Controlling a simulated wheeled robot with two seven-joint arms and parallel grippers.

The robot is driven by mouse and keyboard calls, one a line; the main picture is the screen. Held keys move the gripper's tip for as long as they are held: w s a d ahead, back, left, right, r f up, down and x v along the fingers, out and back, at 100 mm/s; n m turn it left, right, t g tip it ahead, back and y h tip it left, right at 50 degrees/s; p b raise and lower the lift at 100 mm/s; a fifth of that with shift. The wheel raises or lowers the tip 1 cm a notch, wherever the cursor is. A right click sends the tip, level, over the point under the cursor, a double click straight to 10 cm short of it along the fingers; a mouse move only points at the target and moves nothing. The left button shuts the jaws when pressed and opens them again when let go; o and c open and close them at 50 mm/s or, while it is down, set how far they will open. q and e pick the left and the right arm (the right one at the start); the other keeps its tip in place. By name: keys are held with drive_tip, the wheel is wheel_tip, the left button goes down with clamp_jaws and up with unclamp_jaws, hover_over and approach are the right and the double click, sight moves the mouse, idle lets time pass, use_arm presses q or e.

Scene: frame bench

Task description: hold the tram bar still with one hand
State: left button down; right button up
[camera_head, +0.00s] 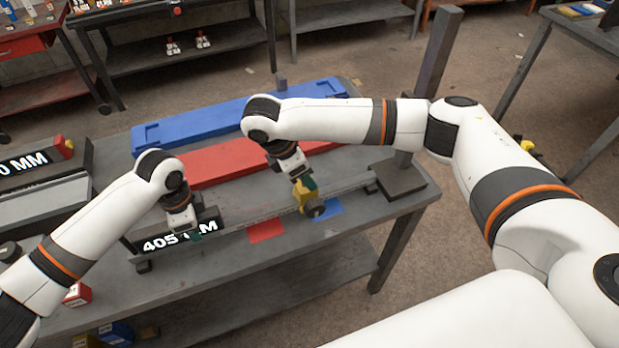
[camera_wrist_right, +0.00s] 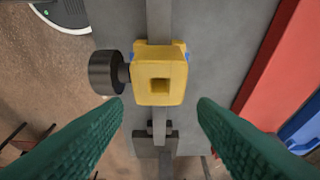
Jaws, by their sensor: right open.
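The tram bar (camera_head: 345,190) is a long thin grey bar running along the bench, with a yellow slider (camera_head: 302,197) on it. The slider has a dark round knob (camera_head: 316,211) on its side; in the right wrist view the slider (camera_wrist_right: 158,88) shows a square hole in its top. My right gripper (camera_head: 305,184) is open above the slider, its green fingers (camera_wrist_right: 160,104) apart at either side in the wrist view. My left gripper (camera_head: 195,236) is low at the bar's left end, beside the "405 MM" block (camera_head: 165,243); its fingertips are small and partly hidden, so its hold is unclear.
Behind are a red tray (camera_head: 215,162) and a blue tray (camera_head: 195,126). A dark post (camera_head: 437,50) stands on the right end.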

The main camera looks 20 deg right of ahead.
drive_tip(key=shift+x, duration=1.8)
drive_tip(key=c, duration=0.7)
drive_tip(key=shift+a, duration=0.4)
drive_tip(key=o, duration=0.7)
drive_tip(key=v, duration=1.2)
